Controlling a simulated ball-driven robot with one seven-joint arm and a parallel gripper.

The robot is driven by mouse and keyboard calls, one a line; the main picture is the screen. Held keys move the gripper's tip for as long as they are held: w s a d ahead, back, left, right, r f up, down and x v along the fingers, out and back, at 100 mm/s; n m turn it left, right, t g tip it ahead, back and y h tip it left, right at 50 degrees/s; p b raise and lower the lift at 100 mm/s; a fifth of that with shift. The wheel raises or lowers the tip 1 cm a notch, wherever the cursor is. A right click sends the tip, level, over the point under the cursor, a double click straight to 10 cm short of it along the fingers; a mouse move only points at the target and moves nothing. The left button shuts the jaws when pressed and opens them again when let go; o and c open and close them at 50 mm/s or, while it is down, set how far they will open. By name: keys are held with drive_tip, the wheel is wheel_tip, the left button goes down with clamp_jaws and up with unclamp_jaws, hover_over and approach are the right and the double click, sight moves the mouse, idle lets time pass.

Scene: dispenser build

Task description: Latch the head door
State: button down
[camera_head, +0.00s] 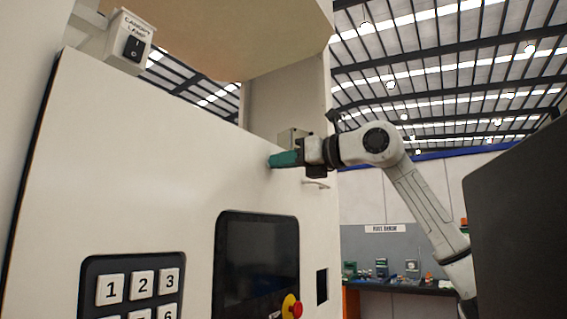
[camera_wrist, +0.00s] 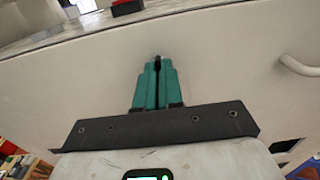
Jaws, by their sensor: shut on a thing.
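The white head door (camera_head: 150,160) fills the left and middle of the head view, upright, and it also shows as a pale panel in the wrist view (camera_wrist: 80,85). My gripper (camera_head: 272,160) reaches the door face near its top right. Its teal fingers (camera_wrist: 157,65) are together, shut on a small dark part (camera_wrist: 157,62) at the door face. This part is mostly hidden between the fingertips, so its shape and whether it is turned cannot be told. A pale curved handle (camera_wrist: 299,67) is on the panel, right of my gripper; it also shows below the gripper in the head view (camera_head: 316,184).
The door carries a keypad (camera_head: 130,287), a dark screen (camera_head: 257,265) and a red-and-yellow stop button (camera_head: 291,306). A canopy lamp switch (camera_head: 132,47) is at the upper left. A workbench (camera_head: 400,288) with small items stands behind at right.

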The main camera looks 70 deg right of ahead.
drive_tip(key=c, duration=1.3)
unclamp_jaws()
drive_tip(key=b+v, duration=0.3)
drive_tip(key=v, duration=0.7)
drive_tip(key=shift+s, duration=0.4)
